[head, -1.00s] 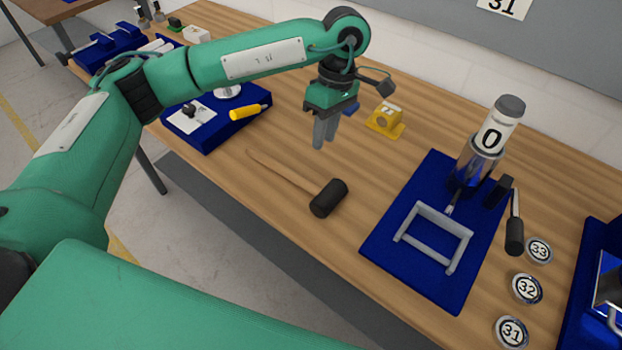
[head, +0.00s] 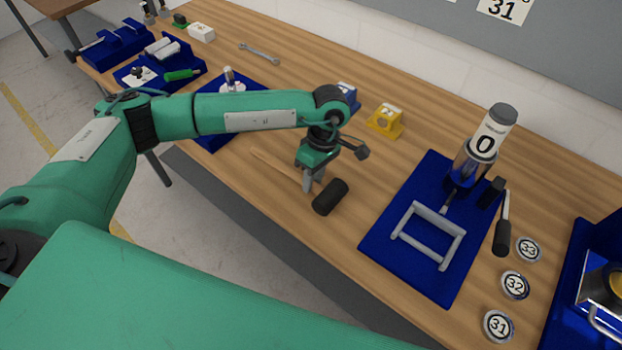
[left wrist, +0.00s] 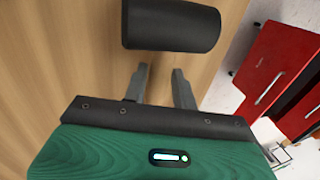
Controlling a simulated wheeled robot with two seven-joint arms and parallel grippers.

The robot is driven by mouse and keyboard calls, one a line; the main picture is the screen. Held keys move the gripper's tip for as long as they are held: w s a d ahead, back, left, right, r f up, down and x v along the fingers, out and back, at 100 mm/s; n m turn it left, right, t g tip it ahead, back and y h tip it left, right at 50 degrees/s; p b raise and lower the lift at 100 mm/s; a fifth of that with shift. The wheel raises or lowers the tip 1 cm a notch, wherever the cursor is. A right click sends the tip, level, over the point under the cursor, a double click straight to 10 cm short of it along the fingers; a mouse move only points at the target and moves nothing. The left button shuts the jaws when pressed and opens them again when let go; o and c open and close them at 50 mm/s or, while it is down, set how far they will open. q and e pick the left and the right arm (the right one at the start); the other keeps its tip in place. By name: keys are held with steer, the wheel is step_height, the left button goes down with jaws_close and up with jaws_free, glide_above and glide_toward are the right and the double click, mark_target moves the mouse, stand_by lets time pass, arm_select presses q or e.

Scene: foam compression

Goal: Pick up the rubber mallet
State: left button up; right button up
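The rubber mallet has a black cylindrical head (head: 330,197) and a pale wooden handle (head: 268,161), and lies on the wooden table in the head view. Its black head (left wrist: 172,25) also shows at the top of the left wrist view. My left gripper (head: 308,186) points down at the handle close beside the head, hiding part of the handle. In the left wrist view the left gripper's fingers (left wrist: 161,78) are apart with a gap between them. The wooden handle blends with the table there, so I cannot tell whether it lies between them. My right gripper is out of view.
A blue mat (head: 385,240) with a grey frame and a cylinder marked 0 lies to the right. Round weights, including one marked 32 (head: 515,285), are beyond it. A yellow block (head: 384,120) stands behind the gripper. Table around the mallet head is clear.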

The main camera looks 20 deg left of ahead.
arm_select(q)
steer(key=shift+f, duration=0.35)
jaws_close()
steer(key=shift+r, duration=0.15)
